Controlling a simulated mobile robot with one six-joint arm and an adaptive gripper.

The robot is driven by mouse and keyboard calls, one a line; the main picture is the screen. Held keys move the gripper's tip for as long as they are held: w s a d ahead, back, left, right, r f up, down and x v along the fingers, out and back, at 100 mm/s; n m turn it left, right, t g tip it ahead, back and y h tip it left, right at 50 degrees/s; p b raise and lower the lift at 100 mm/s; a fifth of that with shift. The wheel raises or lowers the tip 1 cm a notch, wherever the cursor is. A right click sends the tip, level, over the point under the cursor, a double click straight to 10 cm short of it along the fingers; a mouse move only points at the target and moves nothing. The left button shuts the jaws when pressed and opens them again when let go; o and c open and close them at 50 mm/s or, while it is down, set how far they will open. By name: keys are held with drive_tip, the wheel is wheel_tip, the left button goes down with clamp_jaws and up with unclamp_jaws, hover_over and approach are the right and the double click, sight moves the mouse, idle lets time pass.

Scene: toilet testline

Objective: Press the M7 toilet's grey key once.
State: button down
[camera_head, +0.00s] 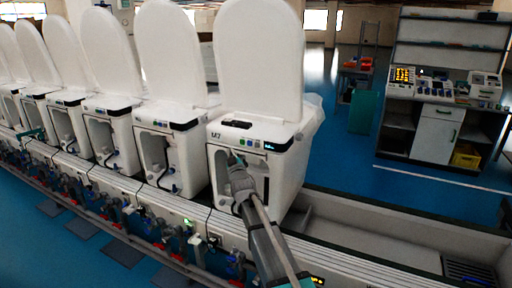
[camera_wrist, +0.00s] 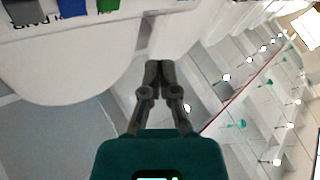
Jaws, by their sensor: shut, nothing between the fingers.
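The M7 toilet (camera_head: 284,166) is the nearest white unit in the head view, with its lid raised and the M7 label on its top front edge. A short row of small coloured keys (camera_head: 249,142) sits right of the label, too small there to tell apart. In the wrist view a grey key (camera_wrist: 22,11), a blue key (camera_wrist: 72,8) and a green key (camera_wrist: 107,5) show at the upper left, cut by the top edge. My gripper (camera_head: 238,162) is in front of the toilet's open front, just below the keys. In the wrist view its fingertips (camera_wrist: 158,66) are together and empty, apart from the keys.
Several more toilets (camera_head: 173,147) with raised lids stand in a row to the left. A rail with hoses and fittings (camera_head: 150,225) runs along the front. An empty bench section (camera_head: 400,233) lies to the right. A workbench (camera_head: 436,130) stands at the back right.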

sight(257, 145)
drive_tip(key=s+d, duration=0.4)
drive_tip(key=s, duration=0.2)
drive_tip(key=shift+d, duration=0.35)
drive_tip(key=shift+w, duration=0.15)
idle(0.3)
drive_tip(key=shift+w+d, duration=0.7)
drive_tip(key=shift+w, duration=0.5)
drive_tip(key=shift+w+d, duration=0.75)
drive_tip(key=shift+w, duration=0.5)
drive_tip(key=shift+w+d, duration=0.7)
drive_tip(key=shift+w, duration=0.5)
drive_tip(key=shift+w+d, duration=0.45)
drive_tip(key=shift+w, duration=0.3)
drive_tip(key=shift+s, duration=0.1)
idle(0.4)
drive_tip(key=shift+s+a, duration=0.45)
drive_tip(key=shift+s, duration=0.2)
drive_tip(key=shift+s, duration=0.15)
